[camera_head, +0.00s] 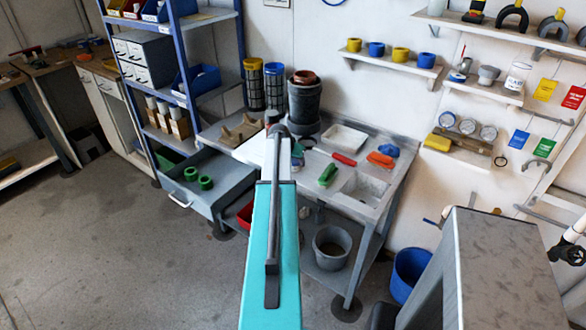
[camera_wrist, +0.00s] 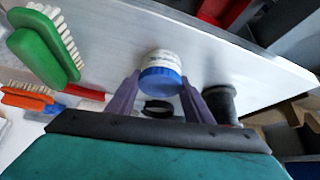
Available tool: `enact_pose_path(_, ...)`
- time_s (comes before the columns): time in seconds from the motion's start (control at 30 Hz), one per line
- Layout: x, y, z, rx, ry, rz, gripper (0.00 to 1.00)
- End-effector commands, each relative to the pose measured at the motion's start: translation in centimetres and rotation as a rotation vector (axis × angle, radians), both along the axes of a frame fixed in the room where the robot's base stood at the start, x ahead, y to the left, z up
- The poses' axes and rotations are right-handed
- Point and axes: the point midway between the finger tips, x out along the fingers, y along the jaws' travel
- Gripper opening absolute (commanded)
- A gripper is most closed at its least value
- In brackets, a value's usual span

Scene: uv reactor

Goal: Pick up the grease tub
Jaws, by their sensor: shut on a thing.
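The grease tub (camera_wrist: 160,72), white with a blue lid, is between the two purple-grey fingers of my gripper (camera_wrist: 160,96) in the wrist view. The lid faces the camera. My gripper is shut on the tub, with one finger on each side. The pale bench top (camera_wrist: 190,45) shows behind the tub; I cannot tell whether the tub touches it. In the head view my own arm covers most of this spot, and I cannot make out the tub clearly there.
A green brush (camera_wrist: 42,45), an orange brush (camera_wrist: 28,100) and a dark cylinder (camera_wrist: 221,103) are near my gripper. The bench also holds a white tray (camera_head: 344,138) and a sink (camera_head: 366,187). An open drawer (camera_head: 195,203) with green rings projects at the left.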

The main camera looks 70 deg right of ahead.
Motion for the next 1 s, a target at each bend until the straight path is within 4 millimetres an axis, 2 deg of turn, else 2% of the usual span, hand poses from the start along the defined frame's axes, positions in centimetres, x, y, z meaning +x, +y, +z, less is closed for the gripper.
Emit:
enact_pose_path(0.37, 0.0, 0.0, 0.4, -0.001, -0.001, 0.001, 0.23)
enact_pose_path(0.77, 0.1, 0.0, 3.3, -0.001, -0.001, 0.001, 0.23)
enact_pose_path(1.0, -0.8, 2.5, 3.6, -0.001, 0.000, 0.001, 0.23)
